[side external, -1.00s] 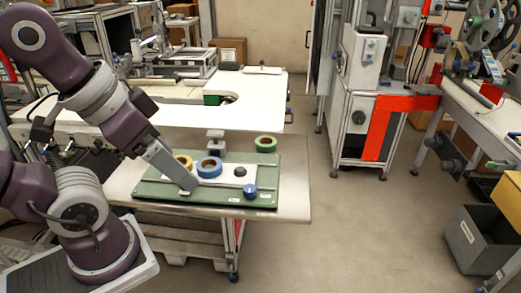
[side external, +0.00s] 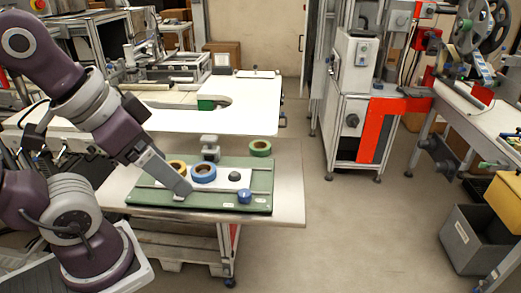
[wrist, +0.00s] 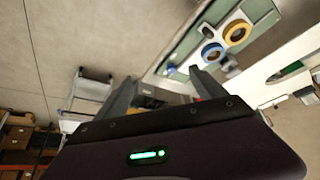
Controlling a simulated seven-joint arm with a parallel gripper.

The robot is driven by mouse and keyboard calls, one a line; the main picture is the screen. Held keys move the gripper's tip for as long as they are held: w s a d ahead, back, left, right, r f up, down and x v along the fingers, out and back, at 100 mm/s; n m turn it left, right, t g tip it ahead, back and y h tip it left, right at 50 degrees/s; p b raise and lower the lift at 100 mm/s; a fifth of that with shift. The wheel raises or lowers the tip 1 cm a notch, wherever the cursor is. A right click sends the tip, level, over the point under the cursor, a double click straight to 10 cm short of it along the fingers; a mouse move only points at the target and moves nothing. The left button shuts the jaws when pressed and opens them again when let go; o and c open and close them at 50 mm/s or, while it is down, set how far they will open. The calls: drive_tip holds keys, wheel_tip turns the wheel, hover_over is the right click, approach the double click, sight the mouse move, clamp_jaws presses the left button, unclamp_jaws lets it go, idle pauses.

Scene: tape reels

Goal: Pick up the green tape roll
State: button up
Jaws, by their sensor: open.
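The green tape roll (side external: 260,153) lies flat at the back right of the near table, just behind a green board (side external: 150,196). I cannot make it out for sure in the wrist view. My gripper (side external: 182,191) is over the left part of the board, in front of a yellow roll and a blue roll, well left of the green roll and nearer the camera. In the wrist view my gripper (wrist: 165,90) has its fingers spread apart, with nothing seen held between them.
A blue tape roll (side external: 203,178) and a partly hidden yellow tape roll (side external: 176,164) sit on the board beside my gripper. A blue knob (side external: 245,196) and a dark knob (side external: 234,176) stand to their right. A grey metal fixture (side external: 210,141) stands left of the green roll.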

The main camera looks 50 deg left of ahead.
drive_tip(key=shift+o, duration=0.6)
drive_tip(key=w+a+r+n+g, duration=0.1)
drive_tip(key=w+a+r+n, duration=0.15)
drive_tip(key=w, duration=0.35)
drive_tip(key=w+a+r+n+g, duration=0.1)
drive_tip(key=w+r+n, duration=0.15)
drive_tip(key=w, duration=0.45)
drive_tip(key=n+g, duration=0.4)
drive_tip(key=n, duration=0.6)
approach(259, 141)
drive_tip(key=s+d+f, duration=0.1)
drive_tip(key=s+d, duration=0.1)
drive_tip(key=f, duration=0.7)
drive_tip(key=shift+w+a+f, duration=0.3)
drive_tip(key=shift+f, duration=0.1)
drive_tip(key=shift+r, duration=0.1)
drive_tip(key=c, duration=1.5)
